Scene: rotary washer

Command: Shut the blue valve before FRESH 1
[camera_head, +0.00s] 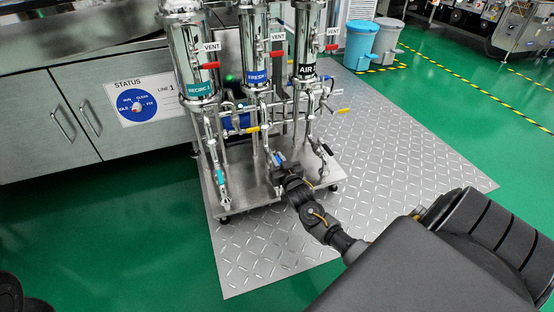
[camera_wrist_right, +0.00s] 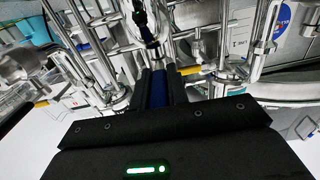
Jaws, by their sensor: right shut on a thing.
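The FRESH 1 housing (camera_head: 254,45) is the middle steel cylinder on the skid, with a blue label. The blue valve handle (camera_head: 278,158) sits low on the pipe below it and is partly hidden by my gripper. My right gripper (camera_head: 283,168) is shut on this handle. In the right wrist view the blue handle (camera_wrist_right: 158,90) lies between the two dark fingers, in line with them. The handle's exact angle to its pipe is hard to tell. My left gripper is out of view.
The RECIRC 1 housing (camera_head: 191,55) and AIR housing (camera_head: 308,40) flank it. A teal valve handle (camera_head: 220,176) is low on the left. Yellow handles (camera_head: 252,129) and red vent handles (camera_head: 257,65) stick out nearby. The checker-plate floor (camera_head: 400,165) is clear on the right.

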